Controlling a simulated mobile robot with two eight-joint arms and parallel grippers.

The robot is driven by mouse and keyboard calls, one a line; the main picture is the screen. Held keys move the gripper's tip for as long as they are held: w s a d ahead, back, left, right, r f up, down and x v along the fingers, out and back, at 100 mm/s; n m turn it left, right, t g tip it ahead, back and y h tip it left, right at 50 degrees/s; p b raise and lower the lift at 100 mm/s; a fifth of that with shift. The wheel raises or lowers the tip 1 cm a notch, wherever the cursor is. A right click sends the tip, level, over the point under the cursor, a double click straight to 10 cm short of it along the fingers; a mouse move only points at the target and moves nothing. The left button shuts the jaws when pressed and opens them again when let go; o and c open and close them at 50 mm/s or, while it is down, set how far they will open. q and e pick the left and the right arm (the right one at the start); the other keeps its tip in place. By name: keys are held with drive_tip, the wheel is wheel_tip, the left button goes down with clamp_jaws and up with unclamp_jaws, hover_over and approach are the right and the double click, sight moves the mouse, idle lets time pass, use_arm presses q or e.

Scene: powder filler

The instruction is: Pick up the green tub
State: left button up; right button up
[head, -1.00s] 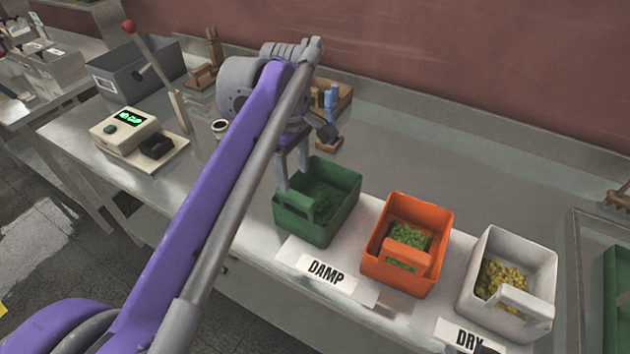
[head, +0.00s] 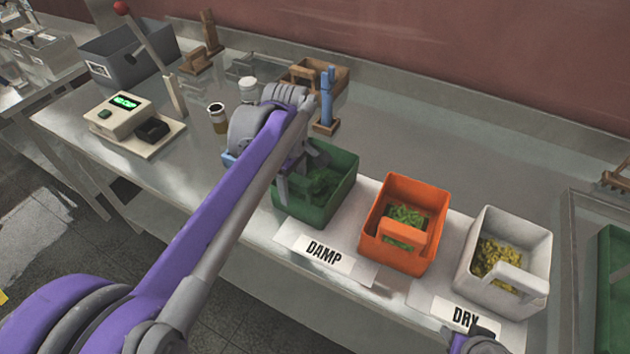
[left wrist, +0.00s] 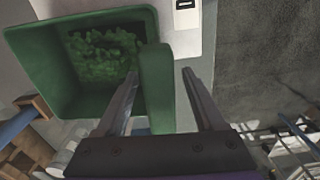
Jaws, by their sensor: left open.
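The green tub (head: 332,203) stands on the bench behind the DAMP label, with green material inside. My left gripper (head: 296,192) is at the tub's left side, partly hidden by its own arm. In the left wrist view the tub (left wrist: 40,62) fills the upper left, and its upright green grip (left wrist: 156,92) lies between the two open fingers of my gripper (left wrist: 165,90). The left finger is close to the grip or touching it; a gap shows at the right finger. A bit of my right arm shows at the bottom edge of the head view; its gripper does not show.
An orange tub (head: 381,240) and a white tub (head: 467,268) stand to the right. A scale (head: 125,115), brown-banded jar (head: 217,118), white-lidded jar (head: 248,90) and blue tool on a wooden stand (head: 327,98) are left and behind.

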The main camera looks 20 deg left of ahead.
use_arm(q)
clamp_jaws()
idle(0.3)
idle(1.1)
